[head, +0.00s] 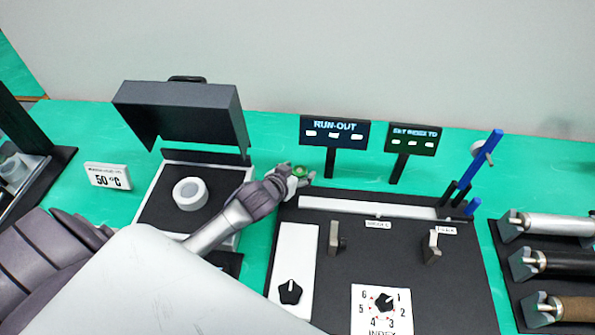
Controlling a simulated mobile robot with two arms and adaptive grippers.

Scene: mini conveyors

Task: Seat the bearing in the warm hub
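A pale, thick-walled ring, which looks like the hub (190,193), sits on the dark plate of the heater (146,210) under a raised dark lid. My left gripper (299,174) is to the right of the heater, above the back left corner of the dark fixture board. A small round green patch shows at its fingertips. I cannot tell whether this is a held part or something behind, nor whether the fingers are open or shut. I cannot make out the bearing for certain. My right gripper is not in view.
A sign (108,176) reads 50 °C. The fixture board (455,285) carries a knob dial (384,302), clamps and a blue post (483,160). A RUN-OUT display (334,132) stands behind. Rollers (553,262) lie at right.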

